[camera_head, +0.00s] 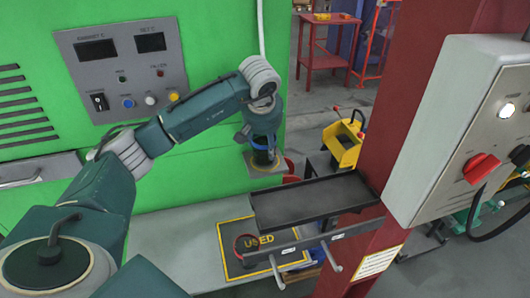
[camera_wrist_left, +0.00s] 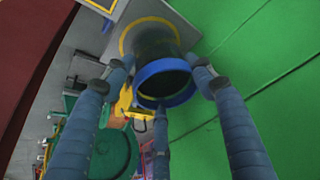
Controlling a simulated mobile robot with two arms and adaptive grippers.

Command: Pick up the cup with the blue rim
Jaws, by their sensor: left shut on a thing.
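The cup with the blue rim (camera_wrist_left: 163,82) has a dark body and sits between the fingers of my left gripper (camera_wrist_left: 163,90) in the left wrist view. In the head view the same cup (camera_head: 262,158) is partly hidden under my left gripper (camera_head: 262,145), whose fingers are shut around it from above. The cup is over a small grey plate with a yellow outline (camera_wrist_left: 124,46) beside the green cabinet. I cannot tell whether its base touches the plate. My right gripper is not in view.
The green cabinet (camera_head: 215,50) stands close behind the gripper. A dark tray (camera_head: 315,200) is at the right, beside a red post (camera_head: 385,130). A cup with a red rim (camera_head: 246,244) stands on the mat marked USED (camera_head: 280,263). A grey control box (camera_head: 455,130) is at far right.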

